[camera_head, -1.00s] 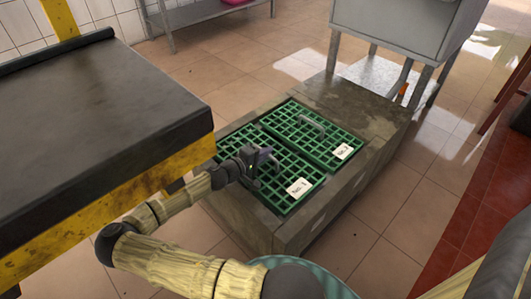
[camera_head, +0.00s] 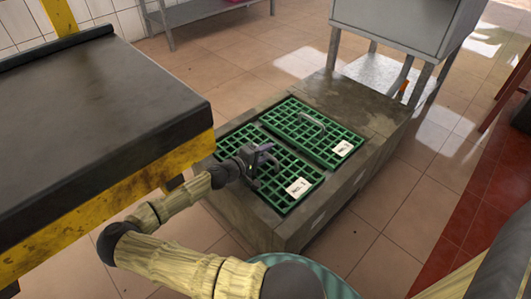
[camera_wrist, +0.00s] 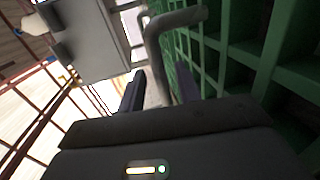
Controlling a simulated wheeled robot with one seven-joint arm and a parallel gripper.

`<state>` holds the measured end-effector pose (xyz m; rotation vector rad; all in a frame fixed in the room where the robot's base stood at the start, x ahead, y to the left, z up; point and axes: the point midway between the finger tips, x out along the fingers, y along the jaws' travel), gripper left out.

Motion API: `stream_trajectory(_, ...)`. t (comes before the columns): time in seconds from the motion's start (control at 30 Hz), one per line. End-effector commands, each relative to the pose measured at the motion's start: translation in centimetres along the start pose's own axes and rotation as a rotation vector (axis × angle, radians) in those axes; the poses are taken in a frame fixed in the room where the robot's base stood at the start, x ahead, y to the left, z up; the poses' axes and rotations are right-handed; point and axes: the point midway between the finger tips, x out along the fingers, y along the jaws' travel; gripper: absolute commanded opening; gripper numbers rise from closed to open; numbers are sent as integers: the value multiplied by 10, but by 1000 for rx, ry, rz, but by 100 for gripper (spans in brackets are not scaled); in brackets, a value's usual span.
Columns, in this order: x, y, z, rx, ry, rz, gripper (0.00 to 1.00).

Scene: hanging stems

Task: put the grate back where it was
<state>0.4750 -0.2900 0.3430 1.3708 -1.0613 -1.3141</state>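The green near grate (camera_head: 277,163) lies in the near part of the concrete block's recess, with a white label (camera_head: 298,187) at its right corner. It looks flat and about level with the far grate. In the wrist view the handle (camera_wrist: 160,40) runs down between the two dark fingers (camera_wrist: 160,88). The fingers stand apart on either side of it. I cannot tell whether they press on it. The grate's green bars (camera_wrist: 235,65) fill the right of that view.
A second green grate (camera_head: 330,145) with its own handle and label lies in the far half of the concrete block (camera_head: 365,98). A metal cabinet (camera_head: 395,25) stands behind. A dark-topped yellow table (camera_head: 100,110) is at the left. The tiled floor (camera_head: 390,215) at right is clear.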

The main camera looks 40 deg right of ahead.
Motion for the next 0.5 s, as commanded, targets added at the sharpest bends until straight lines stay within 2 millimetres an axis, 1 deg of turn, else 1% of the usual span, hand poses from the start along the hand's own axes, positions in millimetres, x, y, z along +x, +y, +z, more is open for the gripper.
stream_trajectory(0.27, 0, 3, 0, 0, 0, 0, 34)
stream_trajectory(0.4, -3, 16, 0, 2, -1, -1, 34)
stream_trajectory(0.5, -21, 16, -1, -2, 3, 0, 34)
